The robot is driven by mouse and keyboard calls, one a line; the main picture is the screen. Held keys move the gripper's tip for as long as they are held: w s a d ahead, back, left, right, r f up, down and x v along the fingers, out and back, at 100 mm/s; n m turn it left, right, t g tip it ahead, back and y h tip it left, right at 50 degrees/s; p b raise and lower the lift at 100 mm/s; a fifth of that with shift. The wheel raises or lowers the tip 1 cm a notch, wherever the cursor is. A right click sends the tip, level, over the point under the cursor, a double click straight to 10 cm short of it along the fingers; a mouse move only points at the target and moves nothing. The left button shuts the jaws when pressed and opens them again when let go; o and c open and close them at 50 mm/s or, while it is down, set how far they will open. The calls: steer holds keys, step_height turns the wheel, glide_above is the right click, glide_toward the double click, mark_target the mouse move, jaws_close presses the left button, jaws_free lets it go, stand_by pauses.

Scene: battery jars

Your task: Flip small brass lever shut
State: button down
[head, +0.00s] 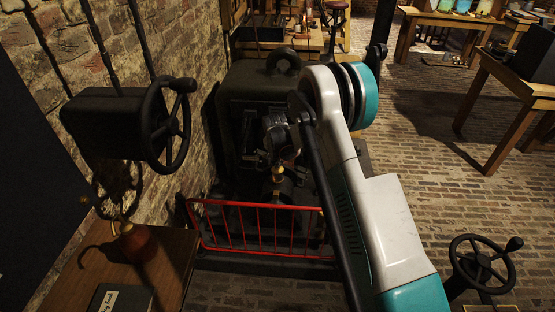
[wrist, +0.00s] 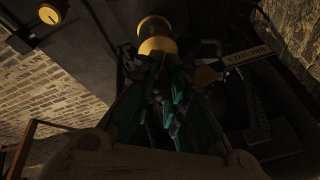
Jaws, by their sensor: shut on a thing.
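A brass fitting with a rounded yellow end (wrist: 158,46) and a darker middle shows at the top of the wrist view. In the head view a small brass spot (head: 278,172) shows just below my gripper (head: 280,145), in front of the dark machine. In the wrist view my gripper's dark and teal fingers (wrist: 160,72) come together right at the fitting's near end. They look shut on a small part there, which seems to be the small brass lever. The fingers and shadow hide the lever itself, so its angle cannot be told.
A dark machine (head: 250,95) stands against the brick wall, with a low red rail (head: 260,205) in front. A handwheel (head: 168,125) is at left, another (head: 482,262) at lower right. A lettered plate (wrist: 248,57) is right of my fingers.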

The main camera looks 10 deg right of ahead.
steer(key=shift+s+a+f+t+h, duration=0.1)
steer(key=shift+s+f+t+h, duration=0.2)
steer(key=shift+t, duration=0.75)
steer(key=shift+s+a+f+t+h, duration=0.2)
steer(key=shift+s+t+h, duration=0.2)
steer(key=shift+t, duration=0.6)
steer(key=shift+s+a+f+t+h, duration=0.1)
steer(key=shift+s+f+t+h, duration=0.2)
steer(key=shift+t, duration=0.75)
steer(key=shift+d, duration=0.1)
steer(key=c, duration=1.6)
jaws_free()
steer(key=shift+o, duration=0.2)
steer(key=v, duration=1.2)
